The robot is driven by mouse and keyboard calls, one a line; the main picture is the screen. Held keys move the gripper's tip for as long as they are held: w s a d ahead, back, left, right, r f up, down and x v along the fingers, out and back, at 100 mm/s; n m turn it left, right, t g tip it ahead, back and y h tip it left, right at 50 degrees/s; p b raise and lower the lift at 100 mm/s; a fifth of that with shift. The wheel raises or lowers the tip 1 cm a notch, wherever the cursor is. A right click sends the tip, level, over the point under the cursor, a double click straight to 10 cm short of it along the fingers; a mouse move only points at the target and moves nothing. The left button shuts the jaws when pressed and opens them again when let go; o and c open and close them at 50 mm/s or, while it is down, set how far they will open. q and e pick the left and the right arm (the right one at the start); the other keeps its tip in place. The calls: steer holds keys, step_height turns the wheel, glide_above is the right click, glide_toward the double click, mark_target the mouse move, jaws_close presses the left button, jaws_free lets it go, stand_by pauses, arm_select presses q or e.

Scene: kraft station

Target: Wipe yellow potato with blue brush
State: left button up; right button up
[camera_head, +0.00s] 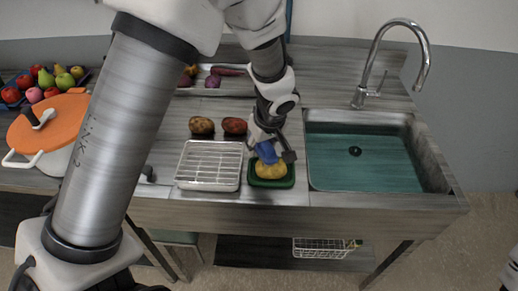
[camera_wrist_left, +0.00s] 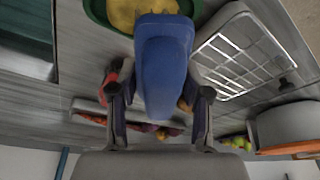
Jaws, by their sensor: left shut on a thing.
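The yellow potato (camera_head: 270,170) sits in a small green tray (camera_head: 272,183) near the counter's front edge, left of the sink. My left gripper (camera_head: 269,146) is shut on the blue brush (camera_head: 266,153) and holds it right over the potato. In the left wrist view, the blue brush (camera_wrist_left: 164,62) stands between the fingers of my left gripper (camera_wrist_left: 158,108), and its far end overlaps the yellow potato (camera_wrist_left: 140,10) in the green tray (camera_wrist_left: 95,10). I cannot tell whether brush and potato touch. My right gripper is not in view.
A wire rack on a tray (camera_head: 209,166) stands just left of the green tray. A brown potato (camera_head: 201,126) and a red potato (camera_head: 234,126) lie behind it. The sink (camera_head: 365,150) is to the right. An orange-lidded pot (camera_head: 45,130) and a fruit tray (camera_head: 40,84) are at left.

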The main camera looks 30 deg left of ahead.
arm_select(q)
steer(key=p+v, duration=0.1)
steer(key=v, duration=0.1)
steer(key=shift+w+r+p, duration=0.15)
steer(key=shift+r+p, duration=0.25)
steer(key=shift+r, duration=0.05)
step_height(320, 180, up, 2)
steer(key=shift+a+r+p, duration=0.1)
steer(key=shift+a+p, duration=0.05)
steer(key=shift+p, duration=0.7)
steer(key=shift+r+p, duration=0.3)
steer(key=shift+r, duration=0.1)
steer(key=shift+f, duration=0.1)
